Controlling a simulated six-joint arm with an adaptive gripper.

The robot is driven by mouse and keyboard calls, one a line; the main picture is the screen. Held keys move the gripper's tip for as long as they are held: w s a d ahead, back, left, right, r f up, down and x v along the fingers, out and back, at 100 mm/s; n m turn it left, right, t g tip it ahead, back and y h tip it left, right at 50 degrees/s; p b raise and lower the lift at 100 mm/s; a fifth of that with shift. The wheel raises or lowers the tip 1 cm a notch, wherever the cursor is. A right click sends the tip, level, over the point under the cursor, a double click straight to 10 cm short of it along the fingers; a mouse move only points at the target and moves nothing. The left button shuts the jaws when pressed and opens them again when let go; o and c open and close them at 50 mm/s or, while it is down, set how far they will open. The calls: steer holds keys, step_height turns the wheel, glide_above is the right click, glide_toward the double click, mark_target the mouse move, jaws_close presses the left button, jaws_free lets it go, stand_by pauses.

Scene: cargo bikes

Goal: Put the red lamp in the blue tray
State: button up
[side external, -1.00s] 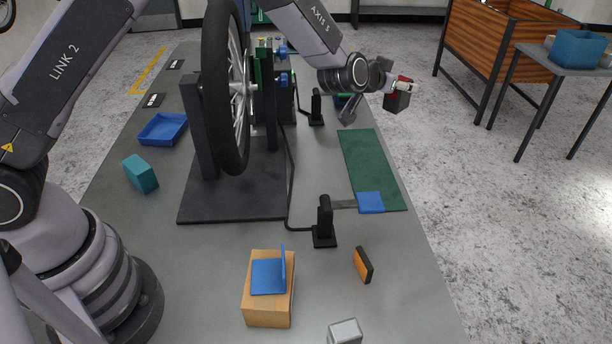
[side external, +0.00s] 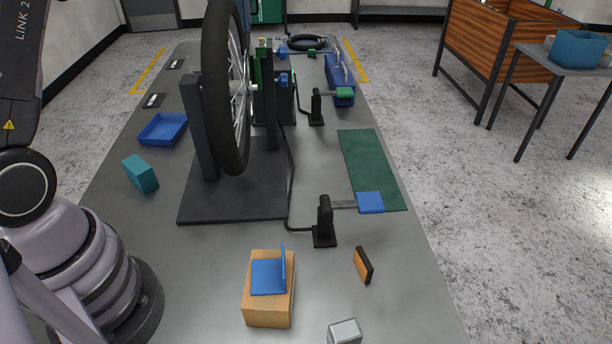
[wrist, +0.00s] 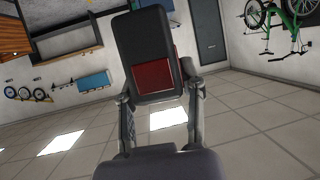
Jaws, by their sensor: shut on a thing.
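The red lamp (wrist: 153,77), a dark block with a red face, is held between the fingers of my gripper (wrist: 158,92) in the wrist view. The fingers are shut on its two sides, and its dark end points up in the picture, slightly tilted. Neither the lamp nor my gripper shows in the side external view now. The blue tray (side external: 162,130) lies on the grey bench at the left in the side external view, open and empty. The wrist view does not show the tray; behind the lamp are the floor and walls of the room.
A wheel (side external: 224,90) stands upright in a dark stand (side external: 232,200) right of the tray. A teal block (side external: 140,174) sits just in front of the tray. A wooden block (side external: 268,305) with a blue bracket, an orange-black block (side external: 362,265) and a silver block (side external: 345,331) are nearer.

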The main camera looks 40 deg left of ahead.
steer(key=s+a+f+n+g+y, duration=0.1)
steer(key=s+a+f+n+g, duration=0.15)
steer(key=s+a+f, duration=1.3)
steer(key=s+d+f+m+t+h, duration=0.1)
steer(key=s+d+f+m+t, duration=0.15)
steer(key=s+f, duration=0.4)
steer(key=s+d+f+m+t+h, duration=0.15)
steer(key=s+d+f, duration=0.25)
steer(key=f, duration=0.5)
glide_above(157, 132)
step_height(157, 132, down, 10)
steer(key=shift+d+r, duration=0.1)
steer(key=shift+d, duration=0.05)
steer(key=shift+w+a+f, duration=0.1)
steer(key=shift+a+f, duration=0.1)
steer(key=shift+f, duration=1.6)
steer(key=shift+f, duration=0.1)
